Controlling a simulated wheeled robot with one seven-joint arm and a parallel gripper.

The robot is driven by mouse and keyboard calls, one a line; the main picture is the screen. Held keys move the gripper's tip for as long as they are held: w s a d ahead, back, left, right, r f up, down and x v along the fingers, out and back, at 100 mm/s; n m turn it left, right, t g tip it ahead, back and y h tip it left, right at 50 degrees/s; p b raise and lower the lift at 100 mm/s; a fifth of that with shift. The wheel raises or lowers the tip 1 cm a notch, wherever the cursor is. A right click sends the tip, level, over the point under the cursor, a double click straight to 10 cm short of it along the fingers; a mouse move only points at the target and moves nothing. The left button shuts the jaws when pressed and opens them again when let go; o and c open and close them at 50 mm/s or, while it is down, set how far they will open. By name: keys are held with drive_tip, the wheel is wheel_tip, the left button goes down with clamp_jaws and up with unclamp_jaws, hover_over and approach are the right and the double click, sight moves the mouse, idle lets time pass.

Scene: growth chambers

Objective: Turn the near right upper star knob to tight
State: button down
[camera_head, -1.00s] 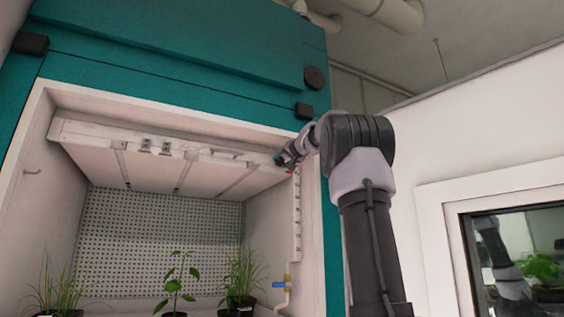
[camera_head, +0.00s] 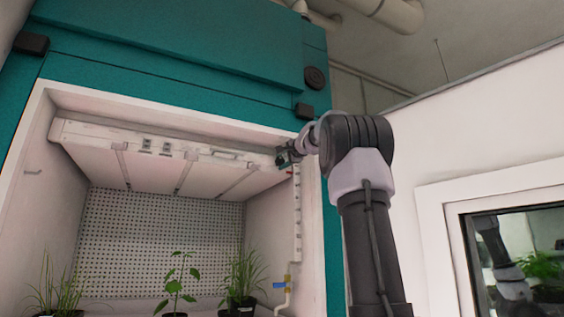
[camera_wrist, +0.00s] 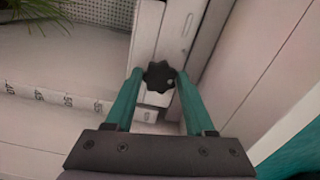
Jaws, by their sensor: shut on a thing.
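The star knob (camera_wrist: 159,76) is black and lobed, on a white slotted rail, and shows in the middle of the wrist view. My gripper (camera_wrist: 158,82) has its two teal fingers on either side of the knob, shut on it. In the head view my gripper (camera_head: 285,159) is at the upper right corner of the chamber opening, at the right end of the white lamp panel (camera_head: 155,165). The knob is hidden there behind my gripper.
The chamber's right inner wall carries a strip with a scale (camera_head: 297,225) and a blue-handled valve (camera_head: 280,285). Potted plants (camera_head: 175,285) stand low in the chamber. A white wall with a window (camera_head: 520,250) is at the right.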

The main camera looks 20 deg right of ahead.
drive_tip(key=shift+m, duration=0.8)
drive_tip(key=shift+c, duration=1.3)
unclamp_jaws()
drive_tip(key=shift+s, duration=0.1)
drive_tip(key=s, duration=1)
drive_tip(key=shift+s+d, duration=0.25)
drive_tip(key=shift+s, duration=0.05)
drive_tip(key=shift+f, duration=0.1)
